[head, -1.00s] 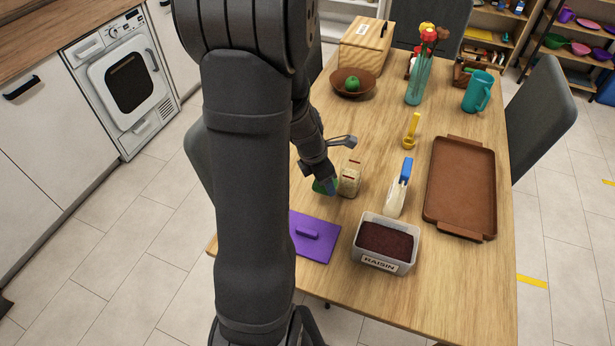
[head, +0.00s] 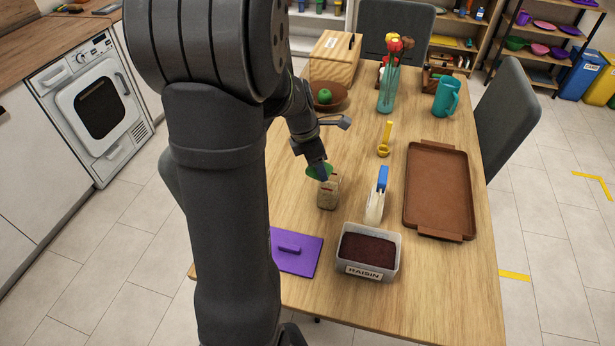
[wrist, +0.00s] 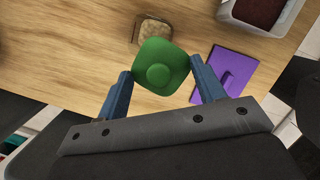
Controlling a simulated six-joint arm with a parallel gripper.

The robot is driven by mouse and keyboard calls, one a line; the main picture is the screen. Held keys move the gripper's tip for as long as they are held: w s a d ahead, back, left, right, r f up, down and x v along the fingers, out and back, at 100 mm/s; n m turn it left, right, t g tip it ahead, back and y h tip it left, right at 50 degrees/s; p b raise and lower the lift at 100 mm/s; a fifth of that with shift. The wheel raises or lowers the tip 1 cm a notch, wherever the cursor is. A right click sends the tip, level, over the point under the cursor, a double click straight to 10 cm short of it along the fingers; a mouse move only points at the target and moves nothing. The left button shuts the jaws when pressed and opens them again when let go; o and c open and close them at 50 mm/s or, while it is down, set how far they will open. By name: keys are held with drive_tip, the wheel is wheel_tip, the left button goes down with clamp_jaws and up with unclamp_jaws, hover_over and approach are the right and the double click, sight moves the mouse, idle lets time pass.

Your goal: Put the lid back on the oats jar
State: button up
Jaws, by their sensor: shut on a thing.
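The oats jar (head: 328,195) is a small, squarish clear jar with pale contents, upright on the table. The green lid (wrist: 161,66), square with rounded corners and a round knob, is between the two blue fingers of my gripper (wrist: 158,88), which is shut on it. In the head view the lid (head: 319,172) is at the height of the jar's top, slightly behind and left of it. In the wrist view the jar (wrist: 151,31) shows past the lid, not lined up with it. The lid partly hides the jar, so I cannot tell whether they touch.
A raisin container (head: 344,270) stands open in front, with a purple lid (head: 297,262) flat to its left. A blue-topped bottle (head: 376,203) is close to the jar's right. A bowl (head: 338,106) stands behind.

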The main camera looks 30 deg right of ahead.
sight(328, 165)
drive_tip(key=d+r+m, duration=0.3)
drive_tip(key=shift+w+d+g, duration=0.15)
drive_tip(key=shift+d+g, duration=0.15)
drive_tip(key=shift+g, duration=0.1)
drive_tip(key=shift+f, duration=3.05)
drive_tip(key=shift+f, duration=0.1)
drive_tip(key=o, duration=1)
drive_tip(key=shift+o, duration=0.4)
drive_tip(key=shift+o, duration=1)
drive_tip(key=shift+r, duration=3.5)
